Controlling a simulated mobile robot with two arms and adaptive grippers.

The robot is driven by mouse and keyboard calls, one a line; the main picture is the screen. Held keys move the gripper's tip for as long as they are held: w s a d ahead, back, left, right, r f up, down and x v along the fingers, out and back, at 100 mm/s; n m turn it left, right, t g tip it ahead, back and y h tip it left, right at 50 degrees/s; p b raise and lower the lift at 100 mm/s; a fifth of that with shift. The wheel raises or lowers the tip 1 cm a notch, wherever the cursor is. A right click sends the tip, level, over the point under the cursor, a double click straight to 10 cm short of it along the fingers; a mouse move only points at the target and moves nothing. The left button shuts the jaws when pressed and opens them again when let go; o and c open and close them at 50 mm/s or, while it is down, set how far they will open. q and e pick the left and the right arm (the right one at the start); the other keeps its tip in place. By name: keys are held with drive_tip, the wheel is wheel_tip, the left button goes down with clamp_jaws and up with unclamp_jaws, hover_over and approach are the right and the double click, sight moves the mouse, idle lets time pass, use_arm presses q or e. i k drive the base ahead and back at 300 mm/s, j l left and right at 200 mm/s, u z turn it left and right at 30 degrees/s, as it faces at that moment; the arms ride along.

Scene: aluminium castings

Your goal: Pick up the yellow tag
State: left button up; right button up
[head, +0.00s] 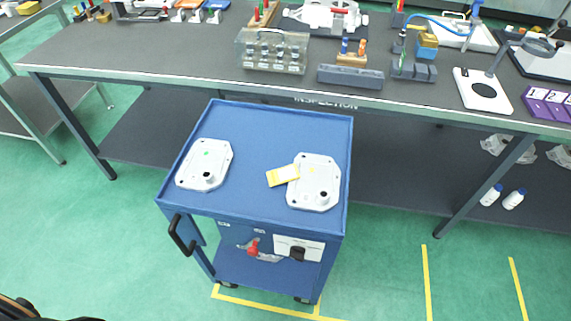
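The yellow tag (281,176) lies flat on the top of the blue cart (250,130). Its right end meets or overlaps the left edge of the right grey casting (325,172); I cannot tell which is on top. A second grey casting (204,158) lies on the left of the cart top, apart from the tag. Neither of my grippers can be made out in the head view. A dark part at the bottom left corner may be mine.
The cart has a black handle (181,235) at its front left. Behind it stands a long inspection bench (180,55) with a clear box (272,50), a grey block (350,77) and several fixtures. Green floor with yellow lines (427,280) is clear in front and to the left.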

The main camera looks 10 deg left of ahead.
sight(283, 175)
drive_tip(key=j+z, duration=0.2)
drive_tip(key=j, duration=0.25)
drive_tip(key=k+j+z, duration=0.2)
drive_tip(key=j, duration=0.3)
drive_tip(key=j+z, duration=0.2)
drive_tip(key=j, duration=0.25)
